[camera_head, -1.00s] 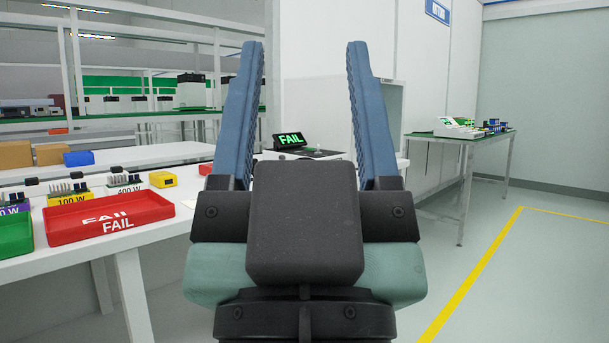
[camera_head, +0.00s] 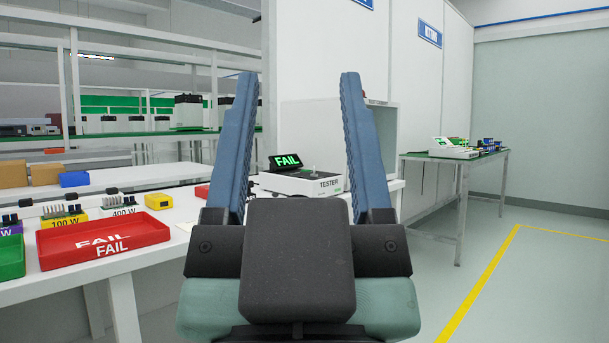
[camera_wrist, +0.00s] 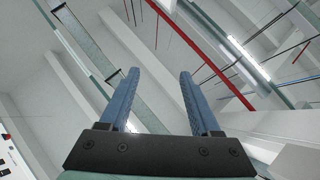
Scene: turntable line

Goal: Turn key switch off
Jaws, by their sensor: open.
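My gripper (camera_head: 297,135) is raised in front of the head camera with its two blue fingers wide apart and nothing between them. It also shows open in the wrist view (camera_wrist: 156,95), against ceiling beams. A white tester (camera_head: 302,184) with a green "FAIL" display (camera_head: 286,161) stands on the white bench beyond, seen between the fingers. A small upright lever or knob (camera_head: 314,171) is on its top; I cannot tell whether it is the key switch. My gripper is apart from the tester.
A red "FAIL" tray (camera_head: 100,246) and a green tray (camera_head: 10,262) lie on the bench at left, with several labelled wattage blocks behind. A green-topped side table (camera_head: 470,156) stands at right. The floor (camera_head: 550,285) at right is clear.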

